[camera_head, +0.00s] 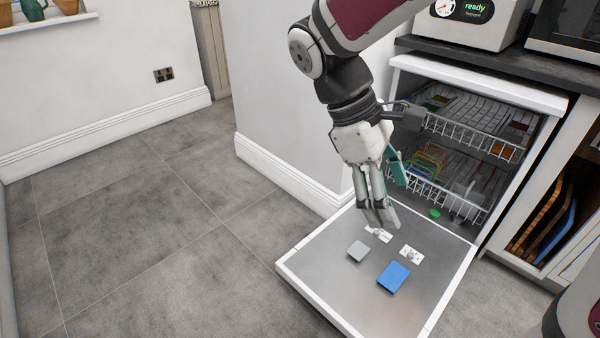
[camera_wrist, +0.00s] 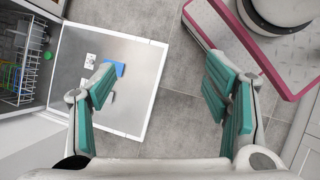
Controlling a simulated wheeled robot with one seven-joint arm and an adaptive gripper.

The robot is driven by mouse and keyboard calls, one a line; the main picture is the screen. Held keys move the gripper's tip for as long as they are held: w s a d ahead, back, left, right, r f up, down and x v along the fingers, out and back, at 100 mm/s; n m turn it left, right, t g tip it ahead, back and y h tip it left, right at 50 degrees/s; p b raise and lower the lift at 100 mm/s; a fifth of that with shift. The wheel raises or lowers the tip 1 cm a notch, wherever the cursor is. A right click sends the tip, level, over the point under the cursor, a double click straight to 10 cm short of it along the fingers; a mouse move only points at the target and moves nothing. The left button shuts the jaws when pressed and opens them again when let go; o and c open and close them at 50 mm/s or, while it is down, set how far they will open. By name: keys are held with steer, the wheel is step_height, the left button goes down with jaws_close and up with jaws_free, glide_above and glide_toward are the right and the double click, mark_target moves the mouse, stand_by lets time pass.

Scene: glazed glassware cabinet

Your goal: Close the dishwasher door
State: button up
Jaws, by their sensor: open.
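The dishwasher door (camera_head: 335,285) is folded down, lying about flat and low above the floor, with its inner face up. It also shows in the wrist view (camera_wrist: 130,62). The dishwasher's opening (camera_head: 468,95) is at the right in the head view. My gripper (camera_head: 382,218) points down over the door in the head view. In the wrist view, its teal-padded fingers (camera_wrist: 165,88) are spread wide with nothing between them. The gripper hides part of the door's inner face, and whether it touches the door cannot be told.
The dishwasher holds an upper rack (camera_head: 470,132) and a lower rack (camera_head: 430,180). A blue block (camera_head: 393,277) sits on the door's inner face. A wall corner (camera_head: 290,180) stands left of the dishwasher. An open cupboard (camera_head: 548,225) is at right. The tiled floor (camera_head: 150,235) at left is clear.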

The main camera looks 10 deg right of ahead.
steer(key=w+a+f+n+h+b, duration=0.2)
steer(key=w+a+f+n, duration=0.15)
steer(key=w+f, duration=0.35)
steer(key=w+a+f+n+h+b, duration=0.2)
steer(key=w+f+n, duration=0.2)
steer(key=f, duration=0.5)
steer(key=w+a+f+n+t+h+b, duration=0.1)
steer(key=w+a+f+n, duration=0.1)
steer(key=f, duration=0.4)
steer(key=w+a+f+n+h+b, duration=0.1)
steer(key=w+a+f+n+h, duration=0.15)
steer(key=f, duration=0.25)
steer(key=n+t+h+b, duration=0.2)
steer(key=n+t+b, duration=0.6)
steer(key=n+t, duration=0.9)
glide_toward(329, 316)
steer(key=w+d+n+g, duration=0.1)
steer(key=w+d, duration=0.1)
steer(key=w+d+r+n+g, duration=0.1)
steer(key=w+d+g, duration=0.1)
steer(key=w+d, duration=0.1)
steer(key=w+d+r+n+g, duration=0.1)
steer(key=w+d+n, duration=0.1)
steer(key=w+d, duration=0.1)
steer(key=shift+w+d+b, duration=0.1)
steer(key=shift+d+b, duration=0.1)
steer(key=shift+b, duration=0.1)
steer(key=shift+c, duration=0.6)
